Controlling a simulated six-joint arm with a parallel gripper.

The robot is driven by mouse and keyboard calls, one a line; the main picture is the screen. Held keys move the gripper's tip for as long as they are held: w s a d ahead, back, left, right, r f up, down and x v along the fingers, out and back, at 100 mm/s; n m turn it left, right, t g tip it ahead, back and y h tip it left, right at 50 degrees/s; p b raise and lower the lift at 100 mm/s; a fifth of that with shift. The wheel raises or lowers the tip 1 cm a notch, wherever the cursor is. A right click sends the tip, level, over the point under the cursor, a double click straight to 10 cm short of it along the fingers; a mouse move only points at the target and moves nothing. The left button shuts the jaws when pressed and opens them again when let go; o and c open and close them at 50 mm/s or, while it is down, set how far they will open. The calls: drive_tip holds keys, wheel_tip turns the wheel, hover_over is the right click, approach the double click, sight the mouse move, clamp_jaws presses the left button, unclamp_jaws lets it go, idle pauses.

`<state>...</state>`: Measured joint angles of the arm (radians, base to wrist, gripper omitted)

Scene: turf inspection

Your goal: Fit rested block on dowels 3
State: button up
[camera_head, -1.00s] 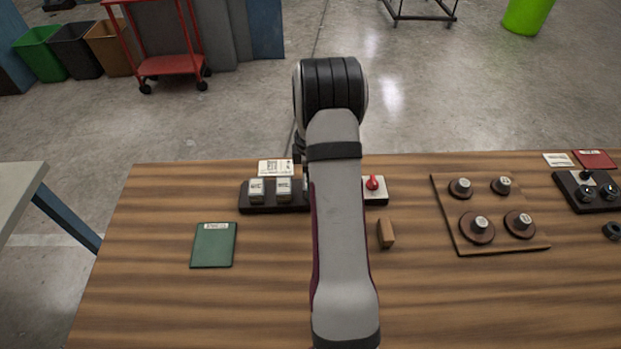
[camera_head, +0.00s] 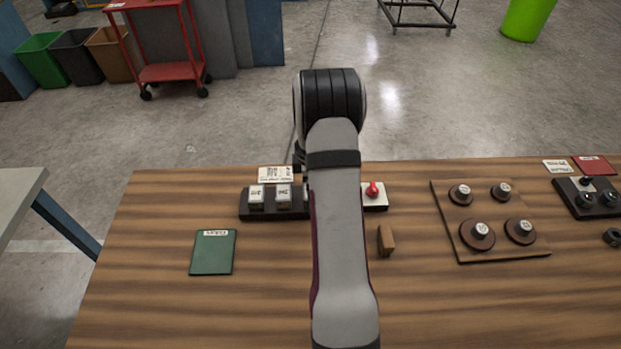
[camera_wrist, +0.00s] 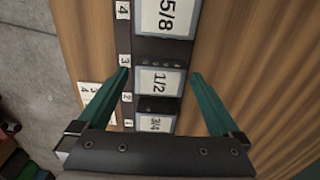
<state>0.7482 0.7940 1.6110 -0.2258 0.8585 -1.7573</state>
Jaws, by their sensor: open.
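A dark rack (camera_head: 246,213) stands near the table's back edge, partly hidden by my arm. In the wrist view the rack (camera_wrist: 165,51) carries number tags 4 to 1 from top to bottom. Three pale-faced blocks sit on it: the 5/8 block (camera_wrist: 165,17) by tag 4, the 1/2 block (camera_wrist: 160,82) between the levels of tags 3 and 2, and the 3/4 block (camera_wrist: 155,124) by tag 1. Small dark pegs (camera_wrist: 162,63) show between 5/8 and 1/2, near tag 3. My gripper (camera_wrist: 163,78) is open, its teal fingers either side of the 1/2 block, apart from it.
A white plate with a red knob (camera_head: 373,190) adjoins the rack's right end. A brown wooden block (camera_head: 386,240) stands right of my arm. A board with round knobbed discs (camera_head: 455,244) lies further right. A green booklet (camera_head: 212,254) lies front left. The front table is clear.

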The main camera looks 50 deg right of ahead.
wheel_tip(320, 180, up, 15)
drive_tip(key=shift+r, duration=0.15)
drive_tip(key=s+a+r+m, duration=0.1)
drive_tip(key=a+r+m, duration=0.35)
drive_tip(key=a, duration=0.95)
drive_tip(key=s+a+f+m+y, duration=0.1)
drive_tip(key=s+a+m, duration=0.9)
drive_tip(key=s+a, duration=0.8)
drive_tip(key=shift+s+a+f+y, duration=0.35)
drive_tip(key=shift+s+a+y, duration=0.05)
drive_tip(key=shift+a, duration=0.5)
